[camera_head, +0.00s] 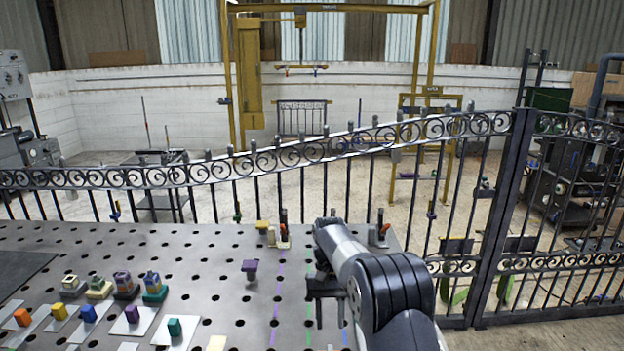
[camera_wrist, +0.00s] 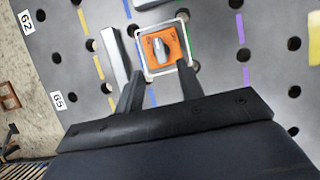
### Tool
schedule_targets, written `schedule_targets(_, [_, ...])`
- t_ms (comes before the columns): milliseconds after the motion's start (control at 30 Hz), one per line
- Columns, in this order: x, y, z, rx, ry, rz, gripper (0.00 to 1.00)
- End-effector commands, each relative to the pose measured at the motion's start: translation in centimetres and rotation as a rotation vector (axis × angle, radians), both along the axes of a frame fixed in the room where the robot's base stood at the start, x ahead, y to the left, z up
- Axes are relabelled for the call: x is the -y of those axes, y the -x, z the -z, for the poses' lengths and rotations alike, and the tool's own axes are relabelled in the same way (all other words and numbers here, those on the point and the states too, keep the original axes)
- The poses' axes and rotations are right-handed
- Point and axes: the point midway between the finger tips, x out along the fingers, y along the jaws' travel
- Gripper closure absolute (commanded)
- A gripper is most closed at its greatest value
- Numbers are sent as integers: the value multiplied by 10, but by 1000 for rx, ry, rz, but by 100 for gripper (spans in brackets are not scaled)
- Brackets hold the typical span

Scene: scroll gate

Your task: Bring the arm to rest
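My arm reaches over the perforated grey table (camera_head: 70,240) from the lower right in the head view. My gripper (camera_head: 328,320) points down at the table near the coloured dashed lines. In the wrist view my gripper (camera_wrist: 158,82) has its two black fingers apart, with nothing held between them. An orange square piece (camera_wrist: 178,44) with a grey knob sits in a pale square frame (camera_wrist: 149,72), just beyond the fingertips. I cannot tell exactly how high the fingertips are above the table.
Several coloured blocks on bases and plates, such as a purple one (camera_head: 132,314), stand at the table's left. A purple piece (camera_head: 250,268) stands near the middle. Small clamps (camera_head: 283,236) line the far edge. A scrolled iron gate (camera_head: 270,160) rises behind the table.

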Motion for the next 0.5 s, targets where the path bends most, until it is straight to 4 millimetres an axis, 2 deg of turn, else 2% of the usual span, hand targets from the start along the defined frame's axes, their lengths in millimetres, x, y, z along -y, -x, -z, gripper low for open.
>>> schedule_targets(300, [1,22,49,-4,1,0,64])
schedule_targets(500, [1,29,67,-2,0,0,64])
